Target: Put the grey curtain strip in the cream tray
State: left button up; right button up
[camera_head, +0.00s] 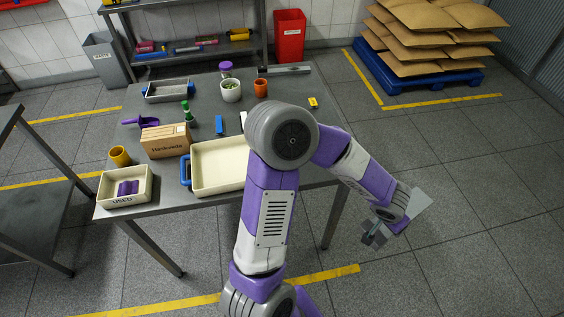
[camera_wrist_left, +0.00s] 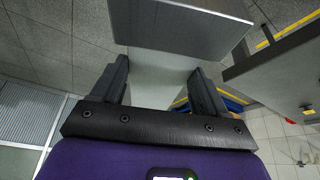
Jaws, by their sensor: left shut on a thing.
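My left gripper (camera_head: 376,233) hangs in the air right of the table, over the floor. In the left wrist view my left gripper (camera_wrist_left: 160,75) is shut on the grey curtain strip (camera_wrist_left: 165,60), a pale flat piece between the fingers. The strip (camera_head: 422,207) also shows in the head view beside the wrist, partly hidden by it. The cream tray (camera_head: 205,191) with a blue handle lies at the table's front; my arm hides its right end. It looks empty where visible. My right gripper is not in view.
On the table (camera_head: 185,203) are a smaller cream bin (camera_head: 123,201) marked USED with a purple item, a cardboard box (camera_head: 165,141), a yellow cup (camera_head: 119,156), a green bottle (camera_head: 188,117), a white pot (camera_head: 231,91) and an orange cup (camera_head: 261,88). A blue pallet (camera_head: 392,84) with sacks stands behind.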

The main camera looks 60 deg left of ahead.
aim_at(235, 172)
jog(key=u, duration=1.65)
